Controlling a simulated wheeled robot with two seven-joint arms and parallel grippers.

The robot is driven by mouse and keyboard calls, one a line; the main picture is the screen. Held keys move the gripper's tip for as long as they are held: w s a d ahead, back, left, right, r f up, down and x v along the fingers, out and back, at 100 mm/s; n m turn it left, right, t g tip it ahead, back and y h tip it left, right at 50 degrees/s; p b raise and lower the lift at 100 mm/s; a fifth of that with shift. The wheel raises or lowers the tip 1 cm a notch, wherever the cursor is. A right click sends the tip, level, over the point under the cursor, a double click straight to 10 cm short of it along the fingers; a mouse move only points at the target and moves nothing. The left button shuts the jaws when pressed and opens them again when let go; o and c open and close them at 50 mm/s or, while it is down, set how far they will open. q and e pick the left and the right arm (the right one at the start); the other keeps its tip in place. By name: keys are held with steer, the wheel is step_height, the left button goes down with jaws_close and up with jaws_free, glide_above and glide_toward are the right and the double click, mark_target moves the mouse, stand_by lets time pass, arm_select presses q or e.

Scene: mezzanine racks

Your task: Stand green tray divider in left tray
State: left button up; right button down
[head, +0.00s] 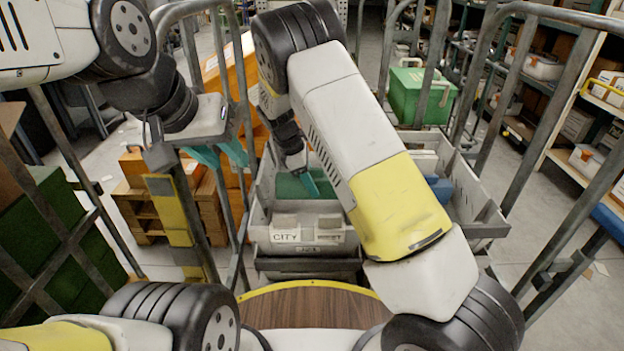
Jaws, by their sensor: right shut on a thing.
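The green tray divider (290,187) shows as a green panel at the left grey tray (262,238), which has a "CITY" label on its front. My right gripper (309,178) reaches down over this tray and is shut on the divider. My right forearm crosses the view and hides part of the tray and its right side. Whether the divider touches the tray floor cannot be told. My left gripper (218,156) is open and empty, to the left of the tray, with its two teal fingers apart.
Grey cage rails (487,85) stand on both sides of the trays. A blue item (440,189) lies in the grey tray area at right. A wooden board with a yellow edge (310,307) is in front.

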steer(key=shift+f, duration=1.85)
steer(key=c, duration=0.9)
jaws_free()
steer(key=shift+f, duration=0.15)
steer(key=shift+o, duration=0.2)
